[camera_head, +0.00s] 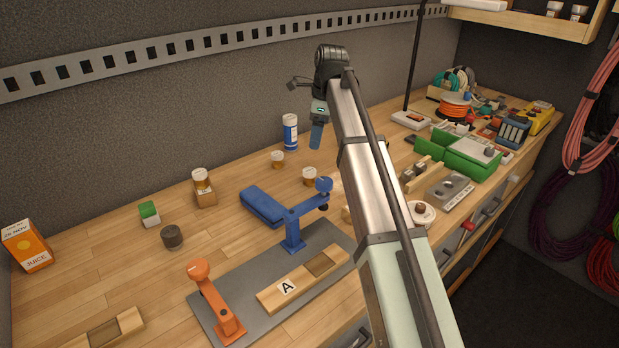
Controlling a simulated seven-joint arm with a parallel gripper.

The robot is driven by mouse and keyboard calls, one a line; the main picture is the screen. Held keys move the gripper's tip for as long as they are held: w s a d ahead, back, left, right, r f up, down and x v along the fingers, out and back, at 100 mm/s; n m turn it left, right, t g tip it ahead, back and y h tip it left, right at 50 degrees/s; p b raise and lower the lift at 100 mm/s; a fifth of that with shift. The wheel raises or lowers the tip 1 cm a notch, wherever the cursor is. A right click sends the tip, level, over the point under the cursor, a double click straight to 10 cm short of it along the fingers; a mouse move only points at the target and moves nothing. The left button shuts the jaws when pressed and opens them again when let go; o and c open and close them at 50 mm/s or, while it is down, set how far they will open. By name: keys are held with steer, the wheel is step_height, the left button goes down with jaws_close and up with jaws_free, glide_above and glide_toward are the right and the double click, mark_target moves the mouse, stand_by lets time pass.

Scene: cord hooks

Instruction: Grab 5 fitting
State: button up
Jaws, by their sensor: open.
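I cannot make out a fitting marked 5. A grey metal block (450,189) with round features and a small unreadable label lies right of my arm. Small dark fittings on a wooden strip (413,174) sit just behind it, and a round white piece with a brown knob (421,212) is in front. My gripper (298,96) is at the far end of my arm, above the back of the bench, with small dark jaws open. It is apart from these pieces, and nothing shows held in it. My arm hides part of the bench middle.
A blue clamp-like stand (292,228), an orange stand (215,300) and a wooden block marked A (287,287) are on a grey mat (245,288). A juice carton (27,246) is at far left. A green box (468,158) and orange cable spool (455,106) crowd the right.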

steer(key=f, duration=0.1)
glide_above(310, 170)
steer(key=s, duration=0.1)
steer(key=f, duration=0.4)
steer(key=d+f, duration=0.1)
steer(key=f, duration=0.2)
steer(key=shift+w+a+f, duration=0.15)
steer(key=shift+a+f, duration=0.05)
steer(key=shift+f, duration=0.75)
steer(key=shift+w+a+f, duration=0.1)
steer(key=shift+a+f, duration=0.05)
steer(key=shift+f, duration=0.8)
steer(key=shift+w+a+f, duration=0.15)
steer(key=shift+a+f, duration=0.05)
steer(key=shift+f, duration=0.75)
steer(key=c, duration=1.2)
